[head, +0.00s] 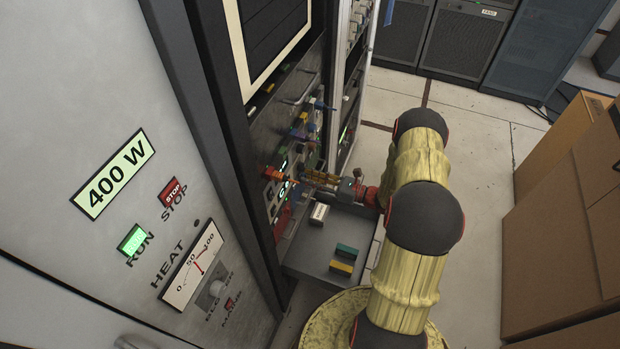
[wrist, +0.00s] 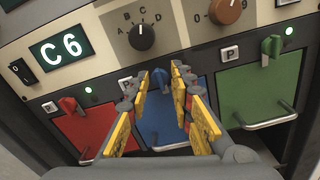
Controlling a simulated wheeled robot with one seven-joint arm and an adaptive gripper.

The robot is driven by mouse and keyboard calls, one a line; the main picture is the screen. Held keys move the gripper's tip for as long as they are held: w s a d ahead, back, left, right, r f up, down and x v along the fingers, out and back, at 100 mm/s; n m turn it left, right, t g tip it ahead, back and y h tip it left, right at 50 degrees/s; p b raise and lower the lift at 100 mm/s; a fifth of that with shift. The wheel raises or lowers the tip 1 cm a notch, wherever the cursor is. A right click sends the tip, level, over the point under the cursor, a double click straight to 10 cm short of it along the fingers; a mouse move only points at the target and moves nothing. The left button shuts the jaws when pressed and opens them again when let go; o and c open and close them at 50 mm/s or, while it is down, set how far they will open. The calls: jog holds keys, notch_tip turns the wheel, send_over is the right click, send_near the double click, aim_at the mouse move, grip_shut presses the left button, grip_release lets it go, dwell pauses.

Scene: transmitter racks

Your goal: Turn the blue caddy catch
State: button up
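The blue caddy (wrist: 160,120) sits in the middle of the panel's lower row in the wrist view. Its blue catch (wrist: 160,77) is at the caddy's top. My gripper (wrist: 160,84) is open, with its yellow finger pads on either side of the catch. The catch shows in the gap between the fingertips; I cannot tell whether either finger touches it. The fingers hide parts of the caddy's sides. In the head view my gripper (head: 318,177) reaches the rack front, and the catch cannot be made out there.
A red caddy with a red catch (wrist: 68,104) is on the left, and a green caddy with a green catch (wrist: 271,47) on the right. A black knob (wrist: 142,37) and a brown knob (wrist: 224,11) are above. A grey tray (head: 312,262) lies below my arm.

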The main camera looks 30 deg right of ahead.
grip_shut()
jog(key=shift+n, duration=0.3)
jog(key=n+b, duration=0.9)
jog(key=n, duration=0.8)
jog(key=shift+f, duration=0.1)
jog(key=shift+n, duration=0.3)
dwell(0.5)
jog(key=shift+o, duration=2.2)
grip_release()
